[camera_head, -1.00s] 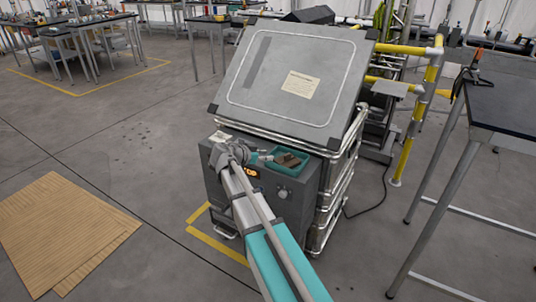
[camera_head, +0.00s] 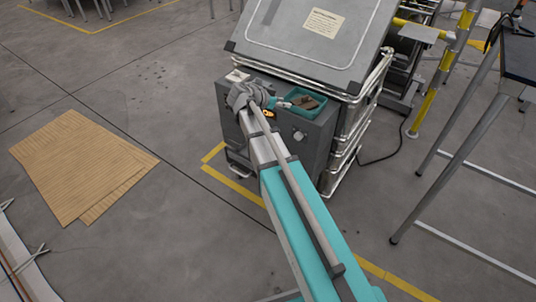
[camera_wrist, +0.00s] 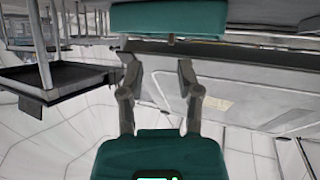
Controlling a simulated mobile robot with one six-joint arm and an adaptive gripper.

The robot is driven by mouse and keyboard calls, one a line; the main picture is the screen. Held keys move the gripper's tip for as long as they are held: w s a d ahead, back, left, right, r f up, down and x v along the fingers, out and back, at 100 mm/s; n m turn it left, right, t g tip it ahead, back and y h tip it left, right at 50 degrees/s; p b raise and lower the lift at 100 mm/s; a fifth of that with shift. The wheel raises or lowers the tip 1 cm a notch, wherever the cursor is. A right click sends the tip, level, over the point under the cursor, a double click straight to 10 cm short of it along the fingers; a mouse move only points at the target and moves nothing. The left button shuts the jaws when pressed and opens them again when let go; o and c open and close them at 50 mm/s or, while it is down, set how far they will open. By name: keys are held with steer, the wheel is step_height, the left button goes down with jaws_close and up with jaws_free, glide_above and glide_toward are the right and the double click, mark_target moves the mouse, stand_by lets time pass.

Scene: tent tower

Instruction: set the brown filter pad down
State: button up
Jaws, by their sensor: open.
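A brownish flat piece, which looks like the brown filter pad (camera_head: 308,101), lies in a small teal tray (camera_head: 318,111) on top of the grey cabinet in the head view. It is too small there to make out its exact pose. My gripper (camera_head: 286,105) is at the left side of the tray, small and partly hidden by my wrist. In the wrist view my gripper (camera_wrist: 156,57) is open, its two fingers apart with nothing between them. A teal box-like part, probably the tray (camera_wrist: 168,19), shows just beyond the fingertips. No pad is visible in that view.
The grey cabinet (camera_head: 313,141) has a large sloped panel (camera_head: 300,38) rising behind the tray. Metal rails run along its right side. A table with metal legs (camera_head: 468,140) stands at the right. Brown sheets (camera_head: 80,165) lie on the open floor at the left.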

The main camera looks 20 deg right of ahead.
steer(key=s+a+f+n+g+y, duration=0.1)
steer(key=s+a+f+n+y, duration=0.2)
steer(key=s, duration=0.4)
steer(key=s+a+f+n+g+y, duration=0.1)
steer(key=s+a+f+n+y, duration=0.2)
steer(key=s+a+n+y, duration=0.2)
steer(key=s+a+f+n+g+y, duration=0.1)
steer(key=s+a+f+n+y, duration=0.2)
steer(key=s, duration=0.6)
steer(key=a+n+y, duration=0.1)
steer(key=a+n, duration=0.1)
steer(key=shift+s+f+n, duration=0.2)
steer(key=shift+f+n, duration=0.2)
